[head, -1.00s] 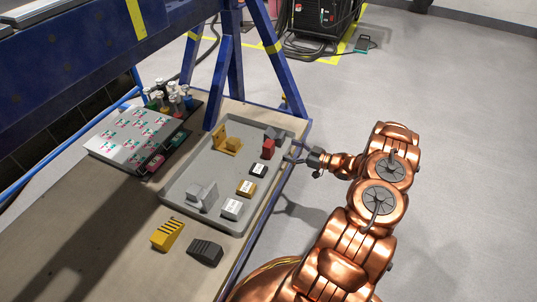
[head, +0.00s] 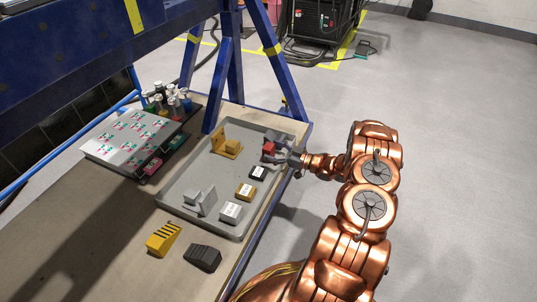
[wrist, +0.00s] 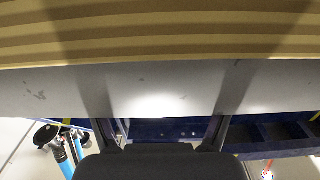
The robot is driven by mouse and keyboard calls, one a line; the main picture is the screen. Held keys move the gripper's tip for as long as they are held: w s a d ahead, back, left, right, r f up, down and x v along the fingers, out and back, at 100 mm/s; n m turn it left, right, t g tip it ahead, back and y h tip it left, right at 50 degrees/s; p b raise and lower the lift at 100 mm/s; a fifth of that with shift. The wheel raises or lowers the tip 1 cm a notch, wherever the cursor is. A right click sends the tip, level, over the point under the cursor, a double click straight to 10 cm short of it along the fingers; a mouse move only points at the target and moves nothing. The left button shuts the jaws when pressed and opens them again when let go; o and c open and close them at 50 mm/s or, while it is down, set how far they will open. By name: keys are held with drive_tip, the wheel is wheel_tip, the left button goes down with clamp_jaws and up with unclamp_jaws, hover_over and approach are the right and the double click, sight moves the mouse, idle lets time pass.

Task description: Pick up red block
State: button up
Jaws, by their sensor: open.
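The red block (head: 268,147) sits at the right side of the grey tray (head: 170,200) in the head view. My gripper (head: 279,151) is open and reaches in over the tray's right edge. Its fingers are at the red block, seemingly on either side of it. Contact cannot be told. In the wrist view, the two dark fingers of my gripper (wrist: 162,130) are spread apart. The red block cannot be made out there.
A blue frame leg (head: 280,75) stands behind the tray.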

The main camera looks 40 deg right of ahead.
drive_tip(key=c, duration=1.5)
drive_tip(key=shift+c, duration=0.2)
